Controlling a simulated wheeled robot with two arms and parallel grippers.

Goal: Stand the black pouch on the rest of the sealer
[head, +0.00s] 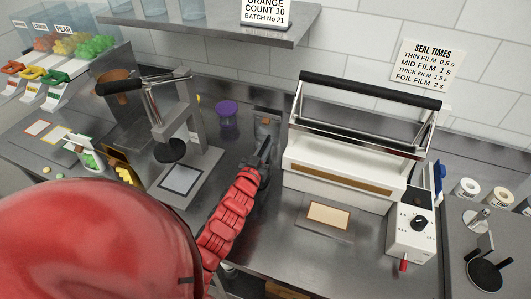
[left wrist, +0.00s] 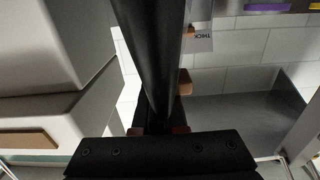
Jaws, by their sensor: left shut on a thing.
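The sealer (head: 340,175) is a white box with a black handle bar (head: 370,88) raised over it and a brown strip along its front. Its rest, a grey plate with a cream rectangle (head: 328,215), lies in front of it and looks bare. My left gripper (head: 263,158) is just left of the sealer, shut on the black pouch. In the left wrist view the black pouch (left wrist: 150,50) shows as a long dark shape rising from the fingers; in the head view the gripper largely hides it. The sealer also shows at left there (left wrist: 55,75). My right gripper is not in view.
A grey press stand (head: 190,110) and a purple-lidded jar (head: 227,117) stand to the left. Tape rolls (head: 467,188) and a black round stand (head: 488,275) are far right. Bare steel surrounds the rest.

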